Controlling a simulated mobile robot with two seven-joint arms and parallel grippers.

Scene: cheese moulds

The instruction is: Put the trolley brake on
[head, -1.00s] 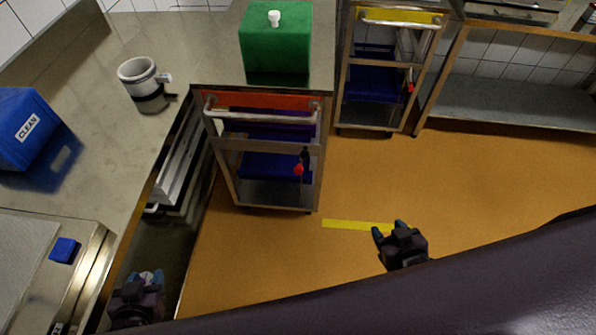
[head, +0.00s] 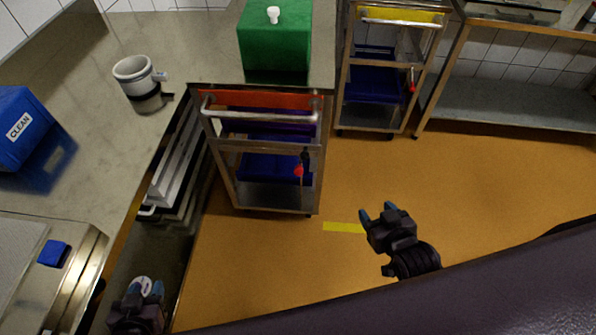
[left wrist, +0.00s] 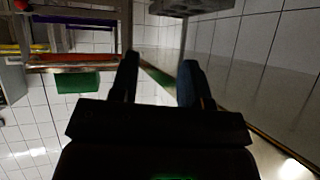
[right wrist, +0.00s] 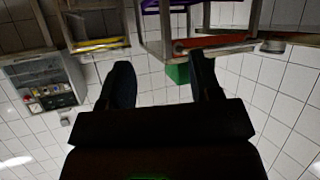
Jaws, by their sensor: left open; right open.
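The near trolley (head: 225,145) stands by the end of the worktop, with a pale push bar, an orange-red tray on top and purple and blue trays below. A dark lever with a red knob (head: 299,171) is on its right side. A second trolley (head: 341,105) behind, with a yellow top tray, has a similar red-knobbed lever (head: 412,88). My right gripper (head: 377,212) is open and empty over the floor, right of the near trolley and apart from it. My left gripper (head: 144,288) is open and empty beside the worktop, low left. In the right wrist view a trolley's red tray (right wrist: 215,42) shows beyond the fingers.
The worktop (head: 85,110) on the left carries a blue box marked CLEAN (head: 18,128), a white mug-like vessel (head: 135,75) and a green block (head: 275,45). A steel shelf (head: 500,107) stands back right. The orange floor right of the trolleys is clear.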

